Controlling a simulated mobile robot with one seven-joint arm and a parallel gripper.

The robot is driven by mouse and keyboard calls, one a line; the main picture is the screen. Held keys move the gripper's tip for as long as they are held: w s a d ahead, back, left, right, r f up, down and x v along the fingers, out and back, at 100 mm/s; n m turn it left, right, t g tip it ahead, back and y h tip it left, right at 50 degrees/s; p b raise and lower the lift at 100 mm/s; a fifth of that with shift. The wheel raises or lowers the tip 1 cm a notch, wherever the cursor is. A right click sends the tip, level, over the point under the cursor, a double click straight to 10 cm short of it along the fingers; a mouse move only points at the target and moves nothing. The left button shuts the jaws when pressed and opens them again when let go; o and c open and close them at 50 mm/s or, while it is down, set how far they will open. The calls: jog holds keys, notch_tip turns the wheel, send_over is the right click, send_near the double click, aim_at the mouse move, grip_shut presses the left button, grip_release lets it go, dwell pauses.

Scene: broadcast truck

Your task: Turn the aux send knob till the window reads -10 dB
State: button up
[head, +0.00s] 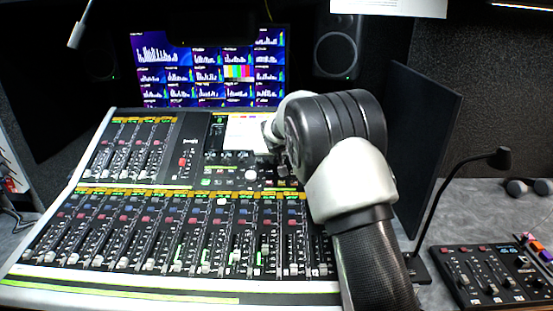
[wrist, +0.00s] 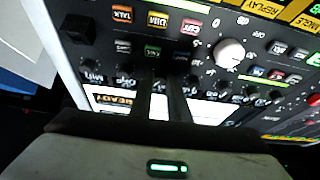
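The mixing console (head: 150,285) fills the lower left of the head view. A large white knob (wrist: 230,53) stands on its panel in the wrist view, and also shows in the head view (head: 251,175). A row of small dark knobs (wrist: 225,88) with white labels runs below it; which one is the aux send I cannot tell. My gripper (wrist: 167,84) reaches over this row, its two dark fingers close together with a narrow strip between them. Whether a knob is between the tips is hidden. A window with orange text (wrist: 115,99) is partly visible left of the fingers; no dB reading is legible.
Lit buttons (wrist: 153,50) and a black block (wrist: 77,28) sit near the fingers. Faders (head: 180,235) fill the console's front. A screen (head: 210,70) stands behind, a dark panel (head: 425,140) to the right. A gooseneck microphone (head: 450,190) and small control box (head: 490,275) are at right.

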grip_shut()
jog(key=shift+a+f+m+b, duration=0.2)
jog(key=shift+f+m+b, duration=0.15)
jog(key=shift+b, duration=0.55)
jog(key=shift+r+m+h+b, duration=0.1)
jog(key=shift+m+h+b, duration=0.3)
jog(key=shift+m, duration=0.15)
jog(key=shift+r+m, duration=0.25)
jog(key=shift+m, duration=0.45)
jog(key=shift+h, duration=0.3)
jog(key=o, duration=0.6)
grip_release()
